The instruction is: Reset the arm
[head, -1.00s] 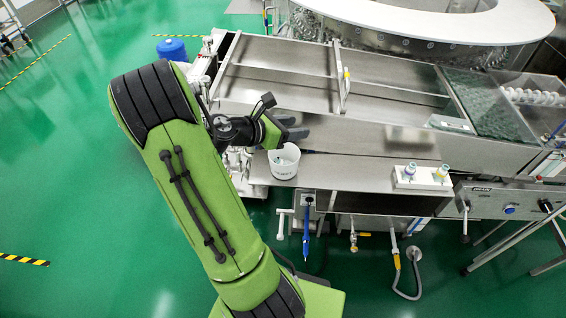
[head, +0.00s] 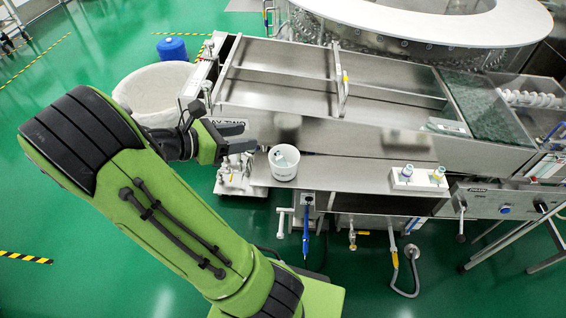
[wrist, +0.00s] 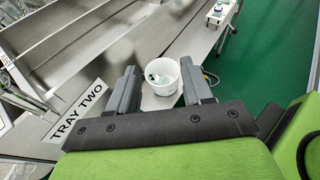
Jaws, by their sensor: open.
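My gripper (head: 236,140) is at the left of the steel washer in the head view, left of and above the white bucket. In the wrist view my gripper (wrist: 160,92) is open, its two grey fingers apart with nothing held between them. The white bucket (head: 284,172) stands on the steel shelf in front of the washer, with something small and pale inside. The bucket (wrist: 163,87) shows beyond and between the fingertips in the wrist view, apart from them.
The steel washer trough (head: 290,95) fills the middle, with a "TRAY TWO" label (wrist: 78,112) on its side. A white block with two capped bottles (head: 418,179) stands on the shelf (head: 350,174). A round pale tub (head: 150,88) and blue container (head: 172,49) are behind my arm. Green floor is open at left.

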